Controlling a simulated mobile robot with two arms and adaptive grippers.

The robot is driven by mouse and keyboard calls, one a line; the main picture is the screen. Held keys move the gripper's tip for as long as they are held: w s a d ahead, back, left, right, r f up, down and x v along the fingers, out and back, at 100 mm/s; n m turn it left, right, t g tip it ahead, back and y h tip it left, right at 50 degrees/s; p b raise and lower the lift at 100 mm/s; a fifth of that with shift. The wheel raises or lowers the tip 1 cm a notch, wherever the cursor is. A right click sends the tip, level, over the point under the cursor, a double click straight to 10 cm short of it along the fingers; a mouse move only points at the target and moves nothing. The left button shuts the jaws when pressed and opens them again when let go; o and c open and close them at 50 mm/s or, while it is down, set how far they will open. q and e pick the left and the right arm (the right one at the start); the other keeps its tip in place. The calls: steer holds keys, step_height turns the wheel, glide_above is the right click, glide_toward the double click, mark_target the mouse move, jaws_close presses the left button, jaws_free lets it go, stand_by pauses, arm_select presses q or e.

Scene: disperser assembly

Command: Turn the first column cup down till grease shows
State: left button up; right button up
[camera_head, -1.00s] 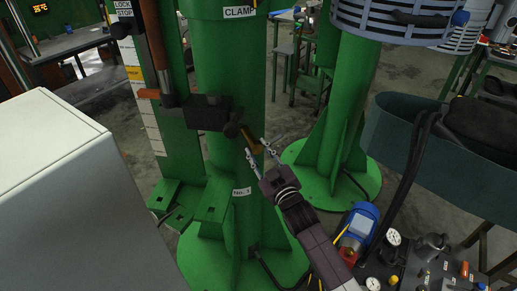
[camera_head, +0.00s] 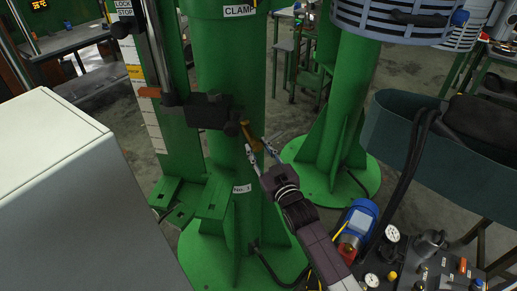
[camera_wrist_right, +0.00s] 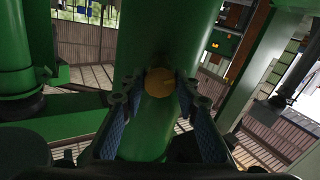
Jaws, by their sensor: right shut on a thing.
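The green column marked No. 1 (camera_head: 225,80) stands in the middle of the head view. A small brass-coloured cup (camera_head: 250,135) sits on its right side, beside a dark clamp block. My right gripper (camera_head: 262,146) is at the cup, its two fingers on either side of it, shut on it. In the right wrist view the cup shows as a round orange disc (camera_wrist_right: 159,81) between the blue-padded fingers (camera_wrist_right: 160,92), against the green column. I can make out no grease. The left gripper is not in view.
A dark clamp block (camera_head: 207,111) juts from the column by the cup. A pale cabinet (camera_head: 60,190) fills the lower left. A blue motor and gauges (camera_head: 391,233) stand at lower right. A second green column (camera_head: 340,110) stands behind, right.

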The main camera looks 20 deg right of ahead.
steer(key=o, duration=1.1)
steer(key=shift+o, duration=0.2)
steer(key=shift+s, duration=0.15)
steer(key=s+d, duration=0.1)
steer(key=s, duration=1)
steer(key=shift+s, duration=0.35)
